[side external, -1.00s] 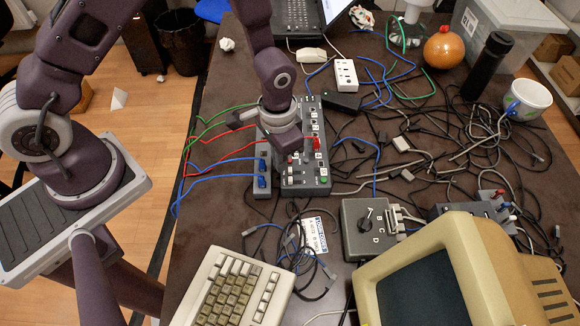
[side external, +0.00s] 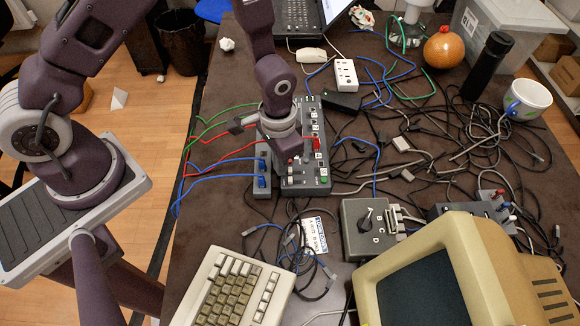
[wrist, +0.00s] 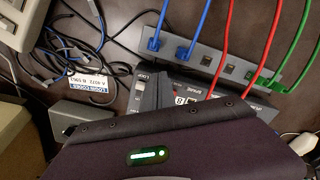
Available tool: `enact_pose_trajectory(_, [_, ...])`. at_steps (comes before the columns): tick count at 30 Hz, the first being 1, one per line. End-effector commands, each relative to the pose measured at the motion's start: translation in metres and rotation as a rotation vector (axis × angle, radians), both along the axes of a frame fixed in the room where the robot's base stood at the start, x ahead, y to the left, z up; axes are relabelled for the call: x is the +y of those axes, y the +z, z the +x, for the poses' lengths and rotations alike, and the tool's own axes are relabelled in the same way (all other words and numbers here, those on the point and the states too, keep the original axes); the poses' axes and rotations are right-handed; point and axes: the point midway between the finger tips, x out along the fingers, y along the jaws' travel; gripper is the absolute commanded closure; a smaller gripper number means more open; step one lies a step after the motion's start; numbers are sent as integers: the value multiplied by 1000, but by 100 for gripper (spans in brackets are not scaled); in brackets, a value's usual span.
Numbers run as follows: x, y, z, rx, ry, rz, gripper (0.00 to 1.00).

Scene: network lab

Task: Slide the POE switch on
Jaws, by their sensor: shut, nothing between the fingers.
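The grey panel (side external: 319,183) with rows of small switches, labels and red parts lies on the dark table in the side external view. I cannot read which switch is POE there. My gripper (side external: 289,158) is shut and points down over the panel's left part, close above or touching it; I cannot tell which. It hides several of the panel's switches. In the wrist view part of the panel (wrist: 149,95) shows with labels such as LOOP and SPARE, and my gripper's body covers the rest.
A grey port strip (side external: 262,187) with blue, red and green cables lies left of the panel. A grey knob box (side external: 353,238), a keyboard (side external: 232,292) and an old monitor (side external: 450,270) stand nearer. Tangled cables cover the right of the table.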

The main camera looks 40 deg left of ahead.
Motion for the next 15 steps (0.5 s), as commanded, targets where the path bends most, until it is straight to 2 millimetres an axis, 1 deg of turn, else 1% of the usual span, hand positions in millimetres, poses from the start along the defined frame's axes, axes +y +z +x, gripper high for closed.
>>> enact_pose_trajectory(15, [-8, 0, 8, -1, -1, 0, 100])
